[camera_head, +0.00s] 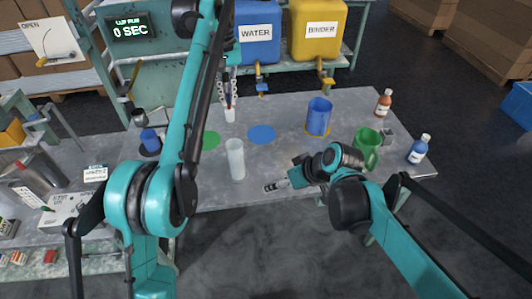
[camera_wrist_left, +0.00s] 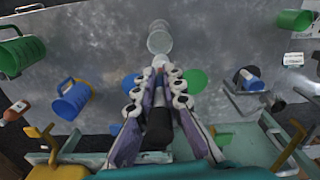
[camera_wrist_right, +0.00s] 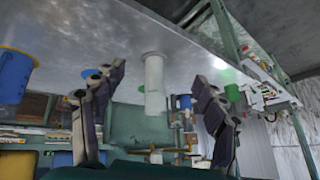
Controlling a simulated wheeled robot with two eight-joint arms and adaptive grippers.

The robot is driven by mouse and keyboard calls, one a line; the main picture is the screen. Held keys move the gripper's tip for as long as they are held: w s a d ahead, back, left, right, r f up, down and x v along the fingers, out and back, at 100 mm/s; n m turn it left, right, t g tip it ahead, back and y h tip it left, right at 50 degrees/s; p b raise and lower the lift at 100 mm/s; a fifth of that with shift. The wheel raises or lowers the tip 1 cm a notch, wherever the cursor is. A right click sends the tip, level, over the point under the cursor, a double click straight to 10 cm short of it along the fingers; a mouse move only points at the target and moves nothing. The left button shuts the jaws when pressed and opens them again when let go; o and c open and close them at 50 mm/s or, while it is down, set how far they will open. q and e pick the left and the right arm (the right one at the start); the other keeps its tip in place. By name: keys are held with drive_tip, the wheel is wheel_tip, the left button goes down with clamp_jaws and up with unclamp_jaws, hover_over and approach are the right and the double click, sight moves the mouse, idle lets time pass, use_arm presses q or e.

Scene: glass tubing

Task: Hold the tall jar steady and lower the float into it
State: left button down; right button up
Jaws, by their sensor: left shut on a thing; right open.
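The tall jar (camera_head: 236,162), a pale translucent cylinder, stands upright near the table's front edge. It also shows in the left wrist view (camera_wrist_left: 159,39) and in the right wrist view (camera_wrist_right: 154,85). My left gripper (camera_head: 230,92) is shut on the float (camera_head: 230,115), whose pale lower end hangs below the fingers, behind the jar in the head view.
A green disc (camera_head: 210,140) and a blue disc (camera_head: 261,134) lie behind the jar. A blue mug (camera_head: 318,117), a green mug (camera_head: 366,148) and two bottles stand at right. WATER (camera_head: 257,32) and BINDER (camera_head: 319,40) tanks stand at the back.

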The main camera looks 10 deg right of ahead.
drive_tip(key=w+a+f+n+y, duration=0.2)
drive_tip(key=w+n+y, duration=0.2)
drive_tip(key=w, duration=0.5)
drive_tip(key=n+y, duration=0.4)
drive_tip(key=n, duration=0.1)
approach(243, 157)
drive_tip(key=x, duration=1.3)
drive_tip(key=shift+w+f, duration=0.1)
drive_tip(key=shift+f, duration=0.2)
drive_tip(key=c, duration=1.3)
